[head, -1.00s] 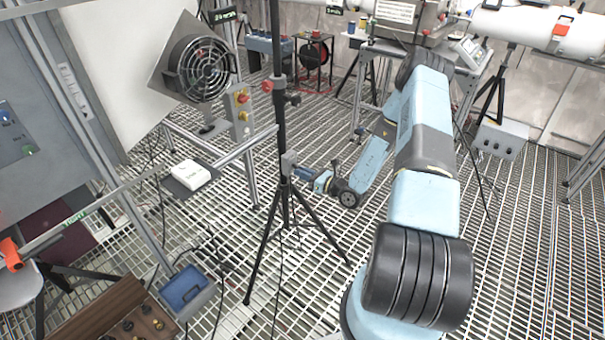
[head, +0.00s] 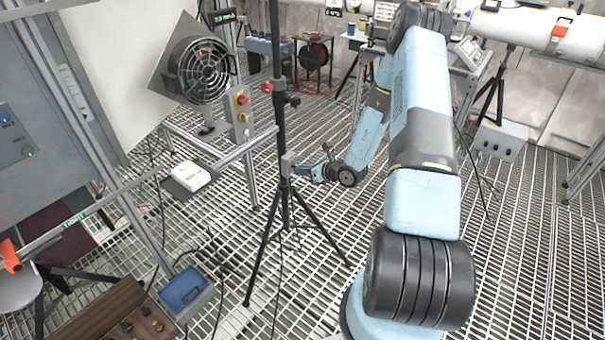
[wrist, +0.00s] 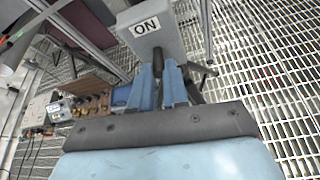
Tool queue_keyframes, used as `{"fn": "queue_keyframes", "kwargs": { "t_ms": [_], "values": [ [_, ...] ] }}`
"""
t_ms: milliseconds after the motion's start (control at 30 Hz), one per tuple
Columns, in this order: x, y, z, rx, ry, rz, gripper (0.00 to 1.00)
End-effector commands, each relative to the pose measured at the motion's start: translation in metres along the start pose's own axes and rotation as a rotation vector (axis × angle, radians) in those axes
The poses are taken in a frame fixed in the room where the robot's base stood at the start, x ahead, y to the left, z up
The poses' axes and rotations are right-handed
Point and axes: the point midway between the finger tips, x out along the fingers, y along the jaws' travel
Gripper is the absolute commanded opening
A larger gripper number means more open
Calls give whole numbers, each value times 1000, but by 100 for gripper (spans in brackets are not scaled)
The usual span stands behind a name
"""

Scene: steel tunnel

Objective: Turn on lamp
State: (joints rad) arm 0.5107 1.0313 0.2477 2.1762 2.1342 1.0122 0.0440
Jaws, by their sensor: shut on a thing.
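A grey box with an ON label (wrist: 147,29) is at the top of the wrist view. It also shows as a small grey box (head: 288,161) on the black tripod stand in the head view. A dark lever (wrist: 158,60) sticks out of the box toward me. My gripper (wrist: 161,72) is shut on this lever, with a blue finger on either side of it. In the head view my gripper (head: 298,171) is at the stand, just right of the box. The lever is too small to tell there. I cannot make out a lit lamp.
The tripod's legs (head: 250,265) spread over the grated floor below my gripper. A fan (head: 203,70) and a button box (head: 239,110) stand to the left on a metal frame. A blue tray (head: 183,288) is at lower left.

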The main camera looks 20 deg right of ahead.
Motion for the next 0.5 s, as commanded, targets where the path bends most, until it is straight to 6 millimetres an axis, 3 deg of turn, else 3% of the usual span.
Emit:
{"fn": "queue_keyframes", "kwargs": {
  "t_ms": [500],
  "values": [
    [-1,2,18,20,325,-62,0]
  ]
}}
